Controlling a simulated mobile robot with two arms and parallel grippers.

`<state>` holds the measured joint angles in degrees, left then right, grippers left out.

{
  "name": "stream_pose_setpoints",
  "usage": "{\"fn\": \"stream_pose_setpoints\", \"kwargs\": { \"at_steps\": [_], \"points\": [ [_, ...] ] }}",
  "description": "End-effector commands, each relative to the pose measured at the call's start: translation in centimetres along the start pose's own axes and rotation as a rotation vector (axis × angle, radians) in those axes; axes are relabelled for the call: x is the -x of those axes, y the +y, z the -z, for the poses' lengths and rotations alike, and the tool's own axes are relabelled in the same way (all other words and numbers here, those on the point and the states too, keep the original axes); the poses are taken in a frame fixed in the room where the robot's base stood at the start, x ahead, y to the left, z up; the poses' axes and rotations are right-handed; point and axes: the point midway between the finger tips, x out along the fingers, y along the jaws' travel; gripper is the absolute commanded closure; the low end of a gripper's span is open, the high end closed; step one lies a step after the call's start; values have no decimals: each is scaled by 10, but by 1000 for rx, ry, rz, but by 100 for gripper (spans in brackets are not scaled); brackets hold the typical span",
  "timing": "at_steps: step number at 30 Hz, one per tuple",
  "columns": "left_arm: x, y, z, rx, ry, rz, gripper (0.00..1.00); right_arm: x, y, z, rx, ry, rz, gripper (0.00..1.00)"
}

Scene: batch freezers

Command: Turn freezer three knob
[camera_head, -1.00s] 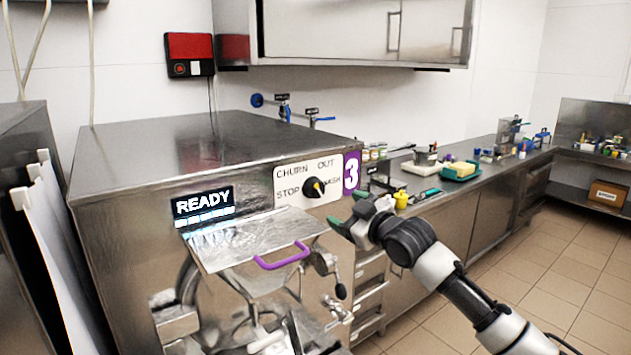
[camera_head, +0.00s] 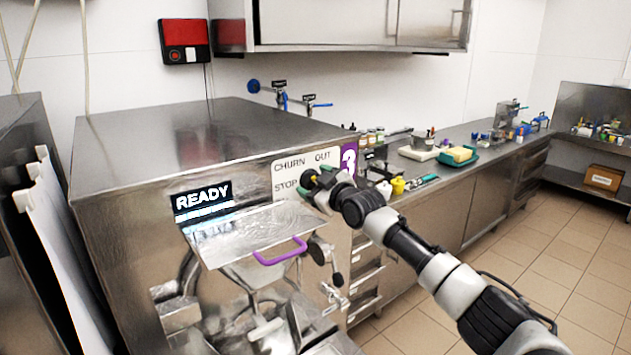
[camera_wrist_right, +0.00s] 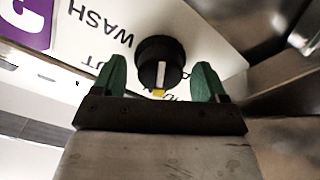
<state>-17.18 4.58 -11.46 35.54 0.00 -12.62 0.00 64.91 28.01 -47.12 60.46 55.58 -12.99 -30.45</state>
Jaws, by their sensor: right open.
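The freezer's black knob (camera_wrist_right: 157,63) has a white line with a yellow tip, which points to the bottom of the right wrist view. It sits on the white panel (camera_head: 290,165) marked CHURN, OUT and STOP, beside a purple 3 (camera_head: 348,158). WASH reads upside down in the wrist view. My right gripper (camera_wrist_right: 161,70) is open, with one green finger on each side of the knob in that view; I cannot tell whether they touch it. In the head view the right gripper (camera_head: 313,187) covers most of the knob and the WASH label. My left gripper is not in view.
A READY display (camera_head: 202,198) is left of the panel. Below it, a steel lid (camera_head: 245,235) with a purple handle (camera_head: 280,252) juts out. A counter (camera_head: 480,155) with bottles and a green tray (camera_head: 457,156) runs along the right. The tiled floor (camera_head: 560,250) is clear.

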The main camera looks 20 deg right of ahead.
Motion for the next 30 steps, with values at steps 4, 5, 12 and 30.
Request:
{"fn": "stream_pose_setpoints", "kwargs": {
  "at_steps": [4, 5, 12, 30],
  "points": [
    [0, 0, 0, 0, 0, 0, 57, -2, 0, 0, 1, 0, -1, 27],
    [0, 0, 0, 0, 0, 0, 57, -1, 0, 0, 1, 0, -1, 27],
    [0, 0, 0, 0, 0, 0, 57, -1, 0, 0, 1, 0, -1, 45],
    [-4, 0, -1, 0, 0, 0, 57, -1, 0, 0, -46, 2, -1, 75]
  ]
}}
